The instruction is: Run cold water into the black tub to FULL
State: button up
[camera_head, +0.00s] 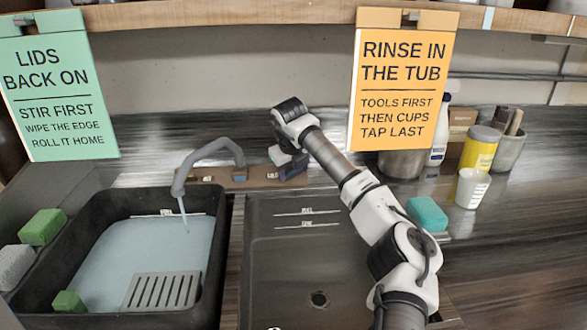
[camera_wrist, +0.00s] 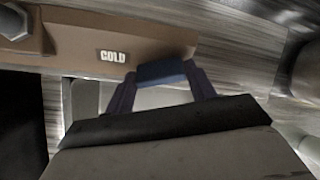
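The black tub (camera_head: 38,262) is at the left in the head view, holding pale blue water (camera_head: 135,250). The grey spout (camera_head: 212,145) arches over it, and a thin stream (camera_head: 184,215) falls into the water. A white mark (camera_head: 166,212) on the tub's far wall lies close to the waterline; its lettering is too small to read. My gripper (camera_head: 290,168) is at the brown tap panel, right of the spout. In the wrist view my gripper's two dark fingers (camera_wrist: 162,88) are closed against both sides of the blue tap handle (camera_wrist: 162,72), beside the COLD label (camera_wrist: 113,56).
An empty dark basin (camera_head: 290,265) with a drain and two marked lines is right of the tub. A grey slotted rack (camera_head: 160,291) and green sponges (camera_head: 42,227) are at the tub. A teal sponge (camera_head: 427,214) and white cup (camera_head: 471,188) stand on the right counter. Two signs hang above.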

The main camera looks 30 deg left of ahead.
jog(key=c, duration=0.5)
jog(key=m, duration=0.5)
jog(key=shift+w+r+g+y+b, duration=0.1)
jog(key=shift+g+y+b, duration=0.2)
jog(key=shift+g, duration=0.1)
jog(key=o, duration=1)
jog(key=b+v, duration=0.2)
jog(key=v, duration=1.2)
jog(key=shift+d, duration=0.1)
